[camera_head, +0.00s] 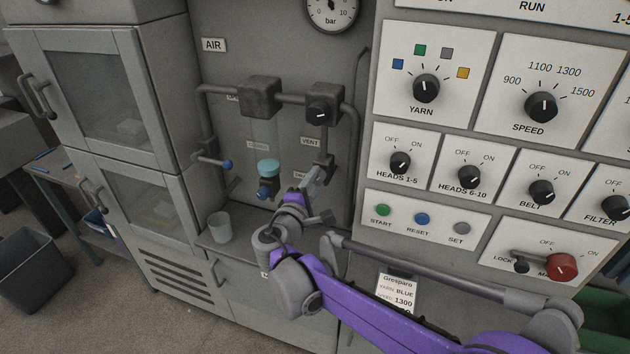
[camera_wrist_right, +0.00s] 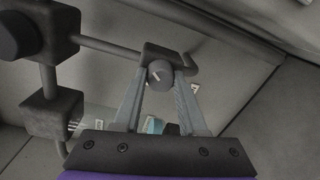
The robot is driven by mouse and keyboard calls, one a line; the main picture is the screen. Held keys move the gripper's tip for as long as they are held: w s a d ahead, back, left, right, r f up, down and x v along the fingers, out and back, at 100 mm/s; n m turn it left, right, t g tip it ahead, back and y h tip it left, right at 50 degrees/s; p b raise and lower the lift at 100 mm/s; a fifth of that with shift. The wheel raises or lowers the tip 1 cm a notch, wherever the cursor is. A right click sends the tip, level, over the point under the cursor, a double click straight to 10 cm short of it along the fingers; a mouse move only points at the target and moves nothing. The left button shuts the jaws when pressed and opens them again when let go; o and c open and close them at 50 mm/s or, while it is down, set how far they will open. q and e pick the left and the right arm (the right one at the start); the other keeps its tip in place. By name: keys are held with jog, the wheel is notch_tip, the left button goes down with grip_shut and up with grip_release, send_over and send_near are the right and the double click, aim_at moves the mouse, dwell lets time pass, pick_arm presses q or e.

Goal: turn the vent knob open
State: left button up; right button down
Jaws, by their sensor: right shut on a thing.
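A black knob (camera_head: 319,116) with a white pointer line sits on the upper pipe block, just above the VENT label (camera_head: 310,142). In the wrist view this upper knob (camera_wrist_right: 20,35) shows side-on, clear of my gripper. My right gripper (camera_head: 323,168) is lower, below the VENT label, at a smaller block on the down pipe. In the wrist view its two fingers close on a round grey knob (camera_wrist_right: 160,73) with a short white line. In the head view the arm and fingers largely hide this lower knob. My left gripper does not show.
A clear cup (camera_head: 220,226) stands on the ledge below. The control panel (camera_head: 380,150) borders the right side.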

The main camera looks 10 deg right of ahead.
jog(key=shift+c, duration=2.3)
grip_release()
jog(key=shift+s+a, duration=0.1)
jog(key=b+v, duration=0.1)
jog(key=v, duration=0.9)
jog(key=shift+s+a, duration=0.15)
jog(key=shift+s, duration=0.1)
